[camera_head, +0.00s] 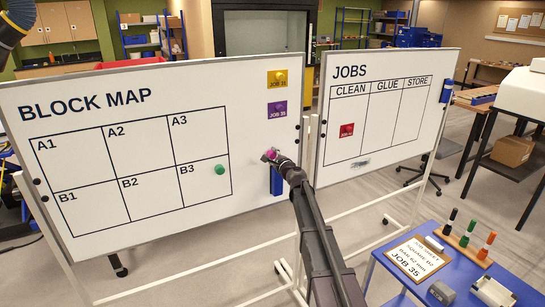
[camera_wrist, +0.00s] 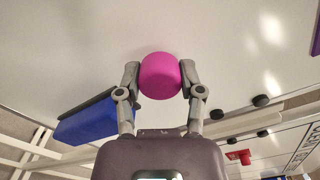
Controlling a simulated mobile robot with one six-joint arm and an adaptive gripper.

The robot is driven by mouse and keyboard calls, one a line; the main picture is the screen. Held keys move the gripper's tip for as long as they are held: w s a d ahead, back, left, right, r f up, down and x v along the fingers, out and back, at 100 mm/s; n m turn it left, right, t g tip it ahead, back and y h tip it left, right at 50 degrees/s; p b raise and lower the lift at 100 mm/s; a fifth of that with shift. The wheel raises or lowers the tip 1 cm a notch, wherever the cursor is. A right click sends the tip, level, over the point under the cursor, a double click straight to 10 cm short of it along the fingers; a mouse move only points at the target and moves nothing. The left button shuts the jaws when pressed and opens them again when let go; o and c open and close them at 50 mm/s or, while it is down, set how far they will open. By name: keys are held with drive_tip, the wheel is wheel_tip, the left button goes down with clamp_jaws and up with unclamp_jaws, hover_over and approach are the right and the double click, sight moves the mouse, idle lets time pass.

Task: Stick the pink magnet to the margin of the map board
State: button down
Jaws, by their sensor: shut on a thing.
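The map board (camera_head: 254,130), headed BLOCK MAP, is a white upright board with a six-square grid. The pink magnet (camera_wrist: 160,76) is a round magenta piece between the two fingertips of my gripper (camera_wrist: 160,80). In the head view the pink magnet (camera_head: 270,154) and my gripper (camera_head: 272,157) are in front of the white right margin, right of square B3, below the purple card. My gripper is shut on the magnet. The magnet's face is toward the board; I cannot tell whether it touches.
A green magnet (camera_head: 220,169) is in square B3. Yellow (camera_head: 277,79) and purple (camera_head: 277,110) cards are higher on the margin. A blue holder (camera_head: 277,182) is just below my gripper. The JOBS board (camera_head: 400,140) stands to the right, and a blue table (camera_head: 393,262) is lower right.

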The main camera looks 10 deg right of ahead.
sight(273, 156)
drive_tip(key=c, duration=0.8)
unclamp_jaws()
drive_tip(key=shift+c, duration=1.1)
drive_tip(key=shift+x, duration=0.8)
drive_tip(key=o, duration=0.9)
drive_tip(key=shift+s, duration=0.15)
drive_tip(key=shift+v, duration=3.4)
